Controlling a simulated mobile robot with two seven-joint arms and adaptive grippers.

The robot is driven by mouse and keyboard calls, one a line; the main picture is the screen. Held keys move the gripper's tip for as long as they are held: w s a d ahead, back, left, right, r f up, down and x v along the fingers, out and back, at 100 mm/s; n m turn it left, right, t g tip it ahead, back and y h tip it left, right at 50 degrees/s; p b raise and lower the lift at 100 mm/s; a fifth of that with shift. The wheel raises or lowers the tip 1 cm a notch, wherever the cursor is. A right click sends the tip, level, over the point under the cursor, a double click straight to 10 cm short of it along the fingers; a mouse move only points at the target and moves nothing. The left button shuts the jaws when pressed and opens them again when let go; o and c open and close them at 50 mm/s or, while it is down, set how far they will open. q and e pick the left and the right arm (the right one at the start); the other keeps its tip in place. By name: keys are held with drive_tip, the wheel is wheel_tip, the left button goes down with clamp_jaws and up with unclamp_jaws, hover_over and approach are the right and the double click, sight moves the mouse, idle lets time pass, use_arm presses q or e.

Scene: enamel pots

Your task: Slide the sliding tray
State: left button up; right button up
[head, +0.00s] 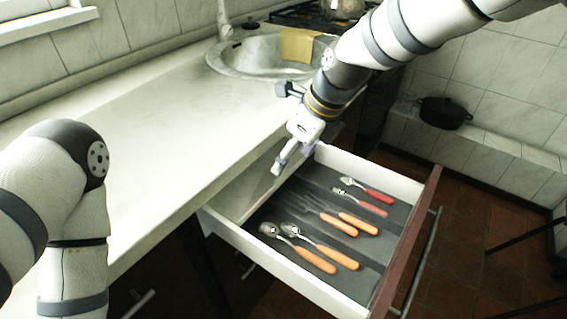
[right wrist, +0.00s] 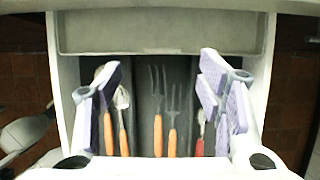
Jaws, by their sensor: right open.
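The drawer (head: 413,233) is pulled out from under the counter, with dark lined compartments. What looks like the sliding tray (head: 243,194), a beige-grey piece, spans the drawer's back end by the cabinet. It shows across the top of the right wrist view (right wrist: 160,33). My right gripper (head: 280,166) hangs above the drawer near the tray, pointing down. In the right wrist view its purple-padded fingers (right wrist: 160,100) are wide apart with nothing held between them. The tray lies beyond the fingertips, and contact cannot be told. My left arm shows at the left, its gripper out of view.
Orange-handled spoons (head: 315,259) and forks (head: 338,222) and red-handled cutlery (head: 366,191) lie in the drawer. The counter (head: 130,125) is mostly clear. A sink (head: 235,60) with a yellow cloth (head: 297,44) is behind. A black pot (head: 443,112) stands on a ledge.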

drive_tip(key=x, duration=0.6)
drive_tip(key=shift+w+f+b, duration=0.1)
drive_tip(key=shift+f+b, duration=0.05)
drive_tip(key=shift+b, duration=0.2)
use_arm(q)
drive_tip(key=shift+s+f+g, duration=0.3)
drive_tip(key=shift+s+f, duration=0.15)
drive_tip(key=shift+f, duration=0.15)
